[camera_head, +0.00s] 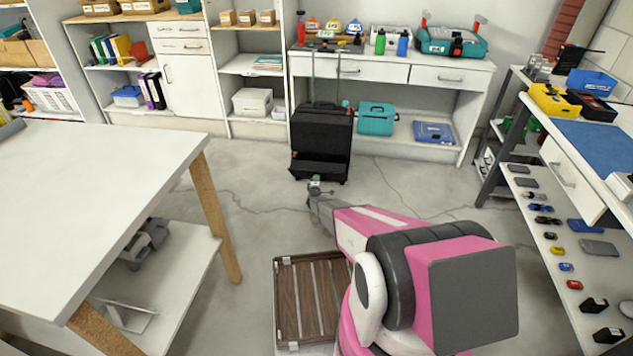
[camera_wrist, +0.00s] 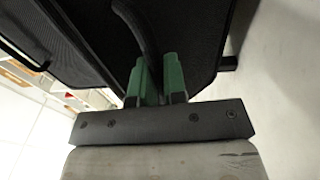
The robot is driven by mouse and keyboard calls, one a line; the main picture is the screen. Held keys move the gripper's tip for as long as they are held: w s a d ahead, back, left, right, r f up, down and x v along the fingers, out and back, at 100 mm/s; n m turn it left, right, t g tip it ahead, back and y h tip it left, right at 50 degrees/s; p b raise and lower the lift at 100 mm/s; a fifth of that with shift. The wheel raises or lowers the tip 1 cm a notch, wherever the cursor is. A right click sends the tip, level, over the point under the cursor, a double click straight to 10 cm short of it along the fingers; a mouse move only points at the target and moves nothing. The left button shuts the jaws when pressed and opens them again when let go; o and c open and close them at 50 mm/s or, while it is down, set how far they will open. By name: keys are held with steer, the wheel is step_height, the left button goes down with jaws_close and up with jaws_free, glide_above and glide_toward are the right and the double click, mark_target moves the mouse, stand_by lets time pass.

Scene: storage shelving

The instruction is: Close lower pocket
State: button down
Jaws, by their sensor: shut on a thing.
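A black upright suitcase (camera_head: 322,130) with a raised telescopic handle stands on the floor in front of the shelving. Its lower pocket (camera_head: 320,168) hangs open at the bottom front, its flap sticking out toward me. My gripper (camera_head: 315,181) is at the near edge of this pocket. In the wrist view, the green fingers of my gripper (camera_wrist: 160,80) are closed around a dark curved strip (camera_wrist: 140,35) at the pocket. Dark fabric of the suitcase (camera_wrist: 195,35) fills the space behind. The fingertips are partly hidden, and the exact part of the flap between them is unclear.
A brown slatted case (camera_head: 310,295) lies on the floor close to my arm. A white table (camera_head: 100,180) stands at left, and a workbench (camera_head: 590,140) with shelves of small items at right. A teal box (camera_head: 377,118) sits right of the suitcase. Floor between is clear.

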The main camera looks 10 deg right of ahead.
mark_target(317, 173)
steer(key=w+r+g, duration=0.1)
steer(key=w+d+r+g, duration=0.1)
steer(key=r, duration=0.1)
steer(key=shift+w+g+y, duration=0.25)
steer(key=shift+g+y, duration=0.05)
steer(key=shift+g, duration=0.1)
steer(key=shift+w+d+r, duration=0.25)
steer(key=shift+w+r, duration=0.2)
steer(key=shift+w, duration=0.45)
steer(key=shift+w+d+r, duration=0.25)
steer(key=shift+w+r, duration=0.15)
steer(key=shift+w, duration=0.5)
steer(key=shift+w+d+r, duration=0.25)
steer(key=shift+w+r, duration=0.2)
steer(key=shift+w, duration=0.55)
steer(key=c, duration=1.4)
jaws_free()
steer(key=shift+c, duration=0.2)
steer(key=v, duration=1.1)
steer(key=shift+w+r, duration=0.1)
steer(key=shift+r, duration=0.05)
